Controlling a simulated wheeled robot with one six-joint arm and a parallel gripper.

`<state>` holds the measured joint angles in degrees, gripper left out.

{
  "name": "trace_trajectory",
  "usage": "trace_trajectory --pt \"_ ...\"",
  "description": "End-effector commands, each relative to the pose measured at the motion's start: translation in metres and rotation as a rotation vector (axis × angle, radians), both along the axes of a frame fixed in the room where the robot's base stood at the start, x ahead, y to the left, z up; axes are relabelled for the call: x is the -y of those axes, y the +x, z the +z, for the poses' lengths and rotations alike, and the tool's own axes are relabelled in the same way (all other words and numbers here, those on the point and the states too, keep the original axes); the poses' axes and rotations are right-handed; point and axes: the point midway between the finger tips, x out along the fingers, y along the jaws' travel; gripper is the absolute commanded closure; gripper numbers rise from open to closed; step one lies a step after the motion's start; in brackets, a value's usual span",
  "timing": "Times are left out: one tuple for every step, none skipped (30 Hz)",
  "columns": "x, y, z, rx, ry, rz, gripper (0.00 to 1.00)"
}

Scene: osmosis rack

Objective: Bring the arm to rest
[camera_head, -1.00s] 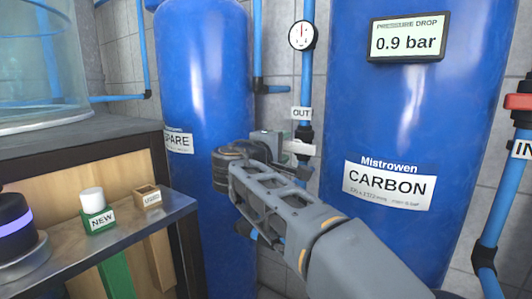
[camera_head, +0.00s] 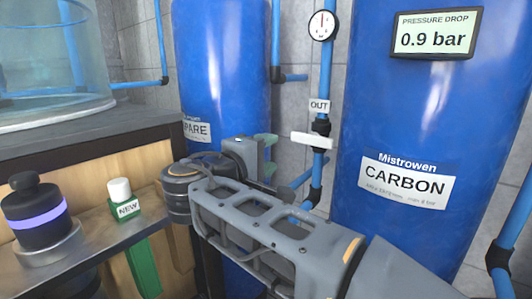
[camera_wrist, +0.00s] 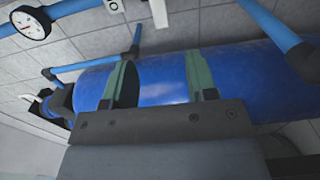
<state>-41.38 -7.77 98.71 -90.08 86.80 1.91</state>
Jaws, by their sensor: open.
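My gripper (camera_head: 268,154) is at the end of my grey arm, in front of the gap between the two blue tanks in the head view. In the wrist view its two green fingers (camera_wrist: 162,84) stand well apart with nothing between them. A blue tank lies behind the fingers there, and I cannot tell how far off it is. The left tank (camera_head: 225,70) has a label partly reading "PARE". The right tank (camera_head: 400,130) is labelled CARBON.
A blue pipe with a gauge (camera_head: 322,25), an OUT tag (camera_head: 319,106) and a white valve handle (camera_head: 313,140) runs between the tanks. At left, a metal shelf (camera_head: 105,258) holds a dark round device (camera_head: 36,212) and a white-capped item in a green NEW holder (camera_head: 125,208).

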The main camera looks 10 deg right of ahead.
Motion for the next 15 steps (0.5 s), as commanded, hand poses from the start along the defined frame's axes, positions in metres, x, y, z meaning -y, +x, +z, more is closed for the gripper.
trace_trajectory --pt "0.0 0.0 0.0 0.0 0.0 0.0 0.48" --pt "0.0 0.0 0.0 0.0 0.0 0.0 0.48" --pt "0.0 0.0 0.0 0.0 0.0 0.0 0.48" --pt "0.0 0.0 0.0 0.0 0.0 0.0 0.48" --pt "0.0 0.0 0.0 0.0 0.0 0.0 0.48" --pt "0.0 0.0 0.0 -0.001 0.001 0.0 0.48" --pt "0.001 0.0 0.001 -0.004 0.003 0.0 0.48" --pt "0.003 0.0 0.002 -0.009 0.006 -0.001 0.48" --pt "0.005 0.001 0.004 -0.021 0.016 -0.003 0.48" --pt "0.008 0.001 0.005 -0.032 0.024 -0.004 0.48" --pt "0.012 0.001 0.006 -0.049 0.036 -0.007 0.48" --pt "0.018 0.001 0.008 -0.075 0.058 -0.012 0.48" --pt "0.023 0.001 0.009 -0.098 0.077 -0.014 0.48" --pt "0.029 0.0 0.009 -0.123 0.101 -0.019 0.48" --pt "0.037 -0.001 0.009 -0.161 0.137 -0.025 0.48"
